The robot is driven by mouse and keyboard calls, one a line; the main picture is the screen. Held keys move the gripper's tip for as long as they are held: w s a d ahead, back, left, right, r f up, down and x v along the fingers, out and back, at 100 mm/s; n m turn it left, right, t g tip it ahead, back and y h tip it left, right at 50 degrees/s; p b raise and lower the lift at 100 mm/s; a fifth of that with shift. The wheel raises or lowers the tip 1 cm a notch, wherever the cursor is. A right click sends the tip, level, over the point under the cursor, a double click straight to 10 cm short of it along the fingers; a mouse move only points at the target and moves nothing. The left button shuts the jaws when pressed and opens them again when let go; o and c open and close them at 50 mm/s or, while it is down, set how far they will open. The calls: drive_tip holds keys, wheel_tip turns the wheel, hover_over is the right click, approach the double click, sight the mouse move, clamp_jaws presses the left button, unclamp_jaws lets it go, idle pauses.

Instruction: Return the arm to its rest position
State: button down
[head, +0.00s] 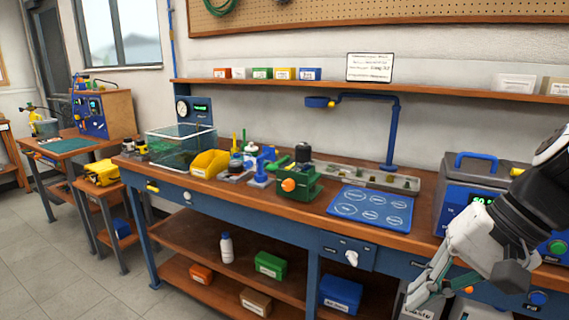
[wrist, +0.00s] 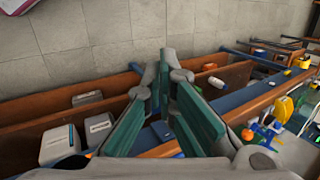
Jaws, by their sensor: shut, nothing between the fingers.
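My gripper (head: 418,296) is at the lower right of the head view, at the end of my arm, which comes in from the right edge. It hangs in front of the workbench (head: 262,208), pointing down and to the left. In the wrist view, the two green-padded fingers of the gripper (wrist: 165,62) come together at their tips, with nothing between them. The gripper touches nothing that I can see. Part of the bench's right end is hidden behind my arm.
A blue-grey powered unit (head: 466,196) stands on the bench behind my arm. A blue box (head: 341,292) is on the lower shelf. Floor at the left front is clear.

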drive_tip(key=s+a+n+h, duration=0.2)
drive_tip(key=s+n+h, duration=0.35)
drive_tip(key=s, duration=0.85)
wheel_tip(320, 180, up, 14)
drive_tip(key=t+p, duration=0.1)
drive_tip(key=p, duration=1.1)
drive_tip(key=shift+w+f+n+t+p, duration=0.25)
drive_tip(key=shift+w+n+t+p, duration=0.15)
drive_tip(key=shift+n, duration=0.05)
idle(2.5)
